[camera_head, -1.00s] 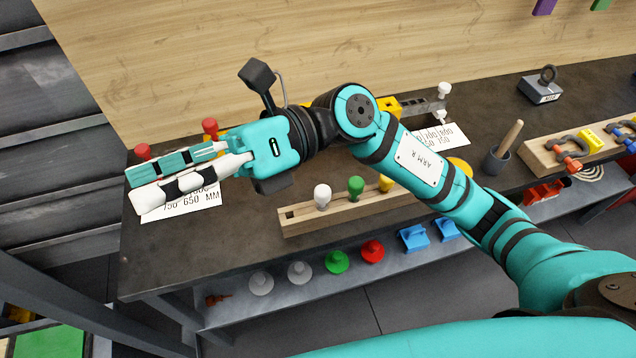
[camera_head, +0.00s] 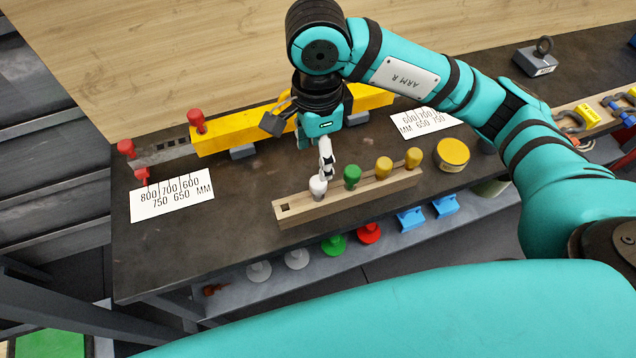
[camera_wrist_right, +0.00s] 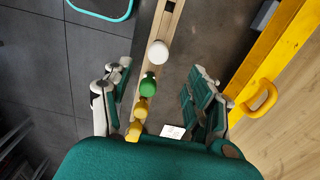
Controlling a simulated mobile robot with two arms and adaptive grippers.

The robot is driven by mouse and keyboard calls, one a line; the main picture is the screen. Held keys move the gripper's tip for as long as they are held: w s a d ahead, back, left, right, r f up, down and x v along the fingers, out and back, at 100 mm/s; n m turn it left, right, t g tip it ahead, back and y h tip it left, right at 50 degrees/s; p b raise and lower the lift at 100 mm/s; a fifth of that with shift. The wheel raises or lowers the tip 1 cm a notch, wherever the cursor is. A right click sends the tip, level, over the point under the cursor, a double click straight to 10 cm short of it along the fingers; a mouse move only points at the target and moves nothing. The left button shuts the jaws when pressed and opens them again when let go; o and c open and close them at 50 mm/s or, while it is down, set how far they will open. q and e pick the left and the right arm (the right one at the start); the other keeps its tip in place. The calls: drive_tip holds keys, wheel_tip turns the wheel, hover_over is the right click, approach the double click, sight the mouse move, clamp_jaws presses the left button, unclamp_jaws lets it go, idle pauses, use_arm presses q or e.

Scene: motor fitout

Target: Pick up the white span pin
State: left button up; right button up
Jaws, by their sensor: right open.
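The white span pin (camera_head: 318,185) stands upright at the left part of a wooden pin rail (camera_head: 350,199), with an empty square hole to its left. Its round white head also shows in the right wrist view (camera_wrist_right: 158,53), just beyond the fingertips and between their lines. My right gripper (camera_head: 327,172) points down, close behind and above the white pin; in the wrist view the fingers (camera_wrist_right: 160,72) are spread with nothing between the tips. The head view cannot show whether it touches the pin. My left gripper is out of view.
A green pin (camera_head: 352,175) and two yellow pins (camera_head: 384,166) stand to the right in the same rail. Behind is a yellow beam (camera_head: 240,130) with red pins. A yellow round tin (camera_head: 452,154) and a white label sheet (camera_head: 172,198) flank the rail.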

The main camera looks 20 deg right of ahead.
sight(318, 181)
wheel_tip(318, 181, down, 6)
drive_tip(key=shift+r+p, duration=0.1)
drive_tip(key=shift+p, duration=0.5)
drive_tip(key=shift+s+f, duration=0.1)
drive_tip(key=shift+f, duration=0.3)
wheel_tip(318, 181, down, 4)
drive_tip(key=shift+s+r+p, duration=0.1)
drive_tip(key=shift+r+p, duration=0.1)
drive_tip(key=shift+p, duration=0.85)
drive_tip(key=shift+f, duration=0.5)
clamp_jaws()
